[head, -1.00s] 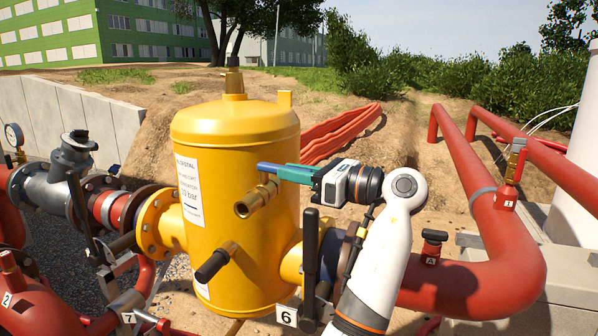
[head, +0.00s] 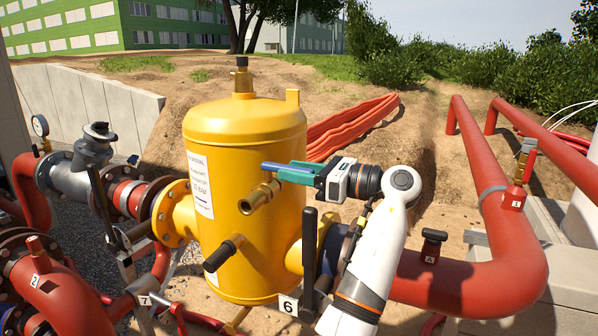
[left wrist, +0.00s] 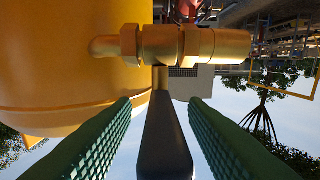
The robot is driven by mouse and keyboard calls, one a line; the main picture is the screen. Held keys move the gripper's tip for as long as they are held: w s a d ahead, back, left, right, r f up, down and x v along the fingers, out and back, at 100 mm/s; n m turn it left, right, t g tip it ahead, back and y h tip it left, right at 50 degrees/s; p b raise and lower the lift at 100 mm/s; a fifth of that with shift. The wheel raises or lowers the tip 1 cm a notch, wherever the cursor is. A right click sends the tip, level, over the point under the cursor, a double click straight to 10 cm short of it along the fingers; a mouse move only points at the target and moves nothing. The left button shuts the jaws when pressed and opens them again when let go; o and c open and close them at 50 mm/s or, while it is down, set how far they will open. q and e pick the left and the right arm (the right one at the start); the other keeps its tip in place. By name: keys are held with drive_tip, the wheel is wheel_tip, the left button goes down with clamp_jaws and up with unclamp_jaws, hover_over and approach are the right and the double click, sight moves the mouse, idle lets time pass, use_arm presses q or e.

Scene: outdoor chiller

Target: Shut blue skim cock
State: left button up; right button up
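The brass skim cock (head: 259,198) sticks out of the side of the yellow tank (head: 246,125). Its blue lever (head: 272,166) lies above the brass body and points right, towards my left gripper (head: 291,172). In the left wrist view the brass body (left wrist: 190,44) spans the top, and the lever, dark in shadow (left wrist: 166,135), runs between the two green fingers of my left gripper (left wrist: 161,101). Sky shows on both sides of the lever, so the fingers are open around it and not pressed on it. My right gripper is not in view.
A black-handled lever (head: 222,254) juts from the tank's lower front. An upright black handle (head: 309,245) stands close to my left arm, near tag 6 (head: 288,306). Red pipes (head: 480,265) run at the right; a grey valve (head: 92,155) stands left.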

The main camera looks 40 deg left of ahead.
use_arm(q)
drive_tip(key=shift+w+d+f, duration=0.1)
drive_tip(key=shift+d, duration=0.45)
drive_tip(key=b+v, duration=0.3)
drive_tip(key=v, duration=0.8)
drive_tip(key=shift+a, duration=0.1)
